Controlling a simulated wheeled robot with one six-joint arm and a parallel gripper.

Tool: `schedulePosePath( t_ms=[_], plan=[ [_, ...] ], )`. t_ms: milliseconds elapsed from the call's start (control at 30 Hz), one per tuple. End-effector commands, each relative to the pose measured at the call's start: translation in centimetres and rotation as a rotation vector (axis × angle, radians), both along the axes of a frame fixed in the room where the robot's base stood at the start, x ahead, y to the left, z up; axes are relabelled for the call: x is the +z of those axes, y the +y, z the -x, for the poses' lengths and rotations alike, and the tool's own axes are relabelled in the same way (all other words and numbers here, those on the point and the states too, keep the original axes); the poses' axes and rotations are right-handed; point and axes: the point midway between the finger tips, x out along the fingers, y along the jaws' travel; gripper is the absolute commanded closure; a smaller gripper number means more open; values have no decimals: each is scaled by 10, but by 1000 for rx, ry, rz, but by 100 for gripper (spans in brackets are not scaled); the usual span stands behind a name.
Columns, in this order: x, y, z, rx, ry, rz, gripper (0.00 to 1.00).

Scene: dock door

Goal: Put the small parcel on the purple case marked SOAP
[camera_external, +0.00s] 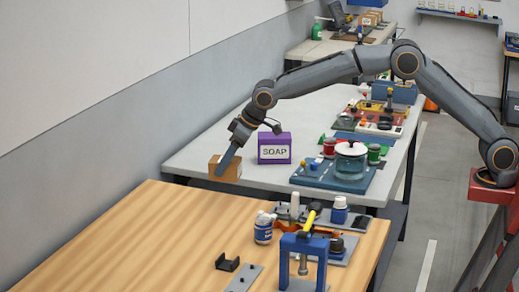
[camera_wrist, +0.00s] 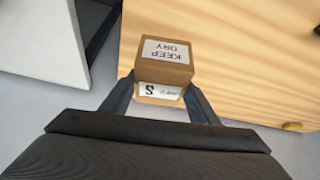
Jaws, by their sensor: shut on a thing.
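The small parcel (camera_external: 232,173) is a brown cardboard box held in my gripper (camera_external: 228,160). In the wrist view the parcel (camera_wrist: 165,70) sits between the two fingers, with a "KEEP DRY" label on its upper face and another white label on the side towards the camera. The purple case (camera_external: 274,138) marked SOAP stands upright on the white table, to the right of the parcel in the external view. Nothing shows on its top. The case is not in the wrist view.
The wooden table (camera_external: 130,235) is in front, with a gap to the white table (camera_external: 215,138). Right of the case are a blue tray with a lidded glass pot (camera_external: 351,160) and red and green tins. A blue press (camera_external: 303,245) and bottles stand on the wooden table.

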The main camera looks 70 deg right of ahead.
Motion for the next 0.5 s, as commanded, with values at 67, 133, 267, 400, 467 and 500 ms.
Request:
schedulePosePath(
  t_ms=[67, 133, 267, 400, 467, 500],
  plan=[
    [9, -27, -5, -18, -2, 1, 73],
    [17, -55, -9, -34, 0, 1, 73],
    [34, -116, -13, -65, 3, 2, 73],
    [52, -184, -13, -97, 4, 3, 73],
    [60, -212, -12, -110, 4, 2, 73],
    [65, -231, -10, -120, 4, 3, 73]
  ],
)
